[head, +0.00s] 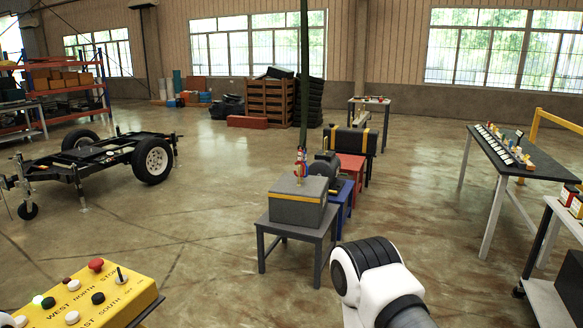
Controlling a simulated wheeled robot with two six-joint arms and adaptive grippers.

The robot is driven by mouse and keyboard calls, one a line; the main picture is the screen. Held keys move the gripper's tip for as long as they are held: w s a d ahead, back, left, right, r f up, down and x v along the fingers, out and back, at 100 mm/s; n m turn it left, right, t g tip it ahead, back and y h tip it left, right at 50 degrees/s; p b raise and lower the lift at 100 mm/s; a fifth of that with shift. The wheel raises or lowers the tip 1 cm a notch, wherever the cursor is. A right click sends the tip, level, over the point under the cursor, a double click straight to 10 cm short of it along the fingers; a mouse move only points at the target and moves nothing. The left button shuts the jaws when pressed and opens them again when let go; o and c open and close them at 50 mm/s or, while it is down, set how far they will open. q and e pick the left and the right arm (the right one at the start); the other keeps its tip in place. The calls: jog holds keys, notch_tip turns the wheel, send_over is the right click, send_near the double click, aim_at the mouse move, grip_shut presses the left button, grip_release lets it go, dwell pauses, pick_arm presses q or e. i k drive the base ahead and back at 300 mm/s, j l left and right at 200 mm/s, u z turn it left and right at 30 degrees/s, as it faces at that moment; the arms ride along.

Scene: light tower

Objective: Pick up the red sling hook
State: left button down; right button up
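A small red hook (299,168) shows near the middle of the head view, at the lower end of a dark green vertical strap (304,80). It is just above or on the top of a grey block (297,208); I cannot tell if they touch. Small yellow and blue parts show beside the red. The block stands on a dark grey table (269,228). Neither of my grippers is in view. A white and black link of my arm shows at the bottom, right of centre, well in front of the block.
A yellow control box (122,297) with several buttons is at bottom left. Behind the block, a motor (327,170) and a black tank (350,141) stand in a row. A trailer frame (98,150) is left, a long table (520,158) right. Floor between is clear.

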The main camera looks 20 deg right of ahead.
aim_at(300, 154)
jog(key=i+l+z, duration=0.35)
jog(key=i+l, duration=0.7)
jog(key=i+u, duration=0.2)
jog(key=i, duration=0.3)
jog(key=i+l+u, duration=0.15)
jog(key=i, duration=0.3)
jog(key=i+l+u, duration=0.2)
jog(key=i, duration=0.3)
jog(key=i+l+u, duration=0.2)
jog(key=i, duration=0.3)
jog(key=i+j, duration=0.15)
jog(key=i, duration=0.25)
jog(key=i+j+u, duration=0.1)
jog(key=i, duration=0.35)
jog(key=i+j, duration=0.2)
jog(key=i, duration=0.2)
